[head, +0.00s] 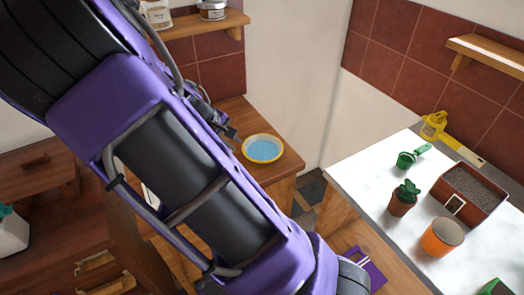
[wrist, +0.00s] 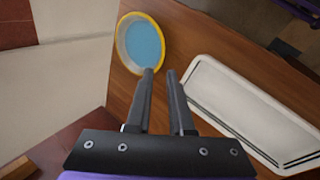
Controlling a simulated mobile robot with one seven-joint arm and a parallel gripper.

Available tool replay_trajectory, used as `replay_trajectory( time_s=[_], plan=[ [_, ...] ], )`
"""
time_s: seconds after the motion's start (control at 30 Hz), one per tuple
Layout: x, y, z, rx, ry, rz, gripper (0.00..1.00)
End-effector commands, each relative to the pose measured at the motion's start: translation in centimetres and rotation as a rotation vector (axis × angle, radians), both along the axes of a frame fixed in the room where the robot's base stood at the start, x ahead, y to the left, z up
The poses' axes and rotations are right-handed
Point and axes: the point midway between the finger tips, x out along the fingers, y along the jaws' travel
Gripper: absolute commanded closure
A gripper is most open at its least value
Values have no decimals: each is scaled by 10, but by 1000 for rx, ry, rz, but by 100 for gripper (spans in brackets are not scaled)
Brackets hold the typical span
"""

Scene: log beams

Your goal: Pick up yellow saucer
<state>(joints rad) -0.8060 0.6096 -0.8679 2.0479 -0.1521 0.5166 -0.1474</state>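The yellow saucer (head: 263,148), round with a yellow rim and a light blue inside, lies on a wooden counter (head: 284,165). In the wrist view the saucer (wrist: 142,43) is at the upper left, just beyond the fingertips. My gripper (wrist: 160,72) has its two dark fingers apart with a narrow gap, and wood shows between them. It holds nothing. In the head view my gripper (head: 224,128) is small and partly hidden by my purple arm, to the left of the saucer.
A white rectangular tray (wrist: 245,110) lies right of the fingers in the wrist view. A wall (wrist: 70,80) borders the counter at left. A white table (head: 375,190) holds a green scoop (head: 408,159), small plant (head: 404,196), orange pot (head: 442,237) and planter (head: 468,190). Wall shelves hang above.

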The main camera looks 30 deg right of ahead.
Motion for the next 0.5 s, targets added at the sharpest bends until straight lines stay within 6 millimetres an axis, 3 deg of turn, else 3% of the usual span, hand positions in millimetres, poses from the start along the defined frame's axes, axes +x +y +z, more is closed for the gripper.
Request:
replay_trajectory(
  time_s=[0.2, 0.5],
  plan=[
    [8, -24, -41, -1, 2, -5, 80],
    [13, -35, -62, 1, -1, -3, 80]
  ],
)
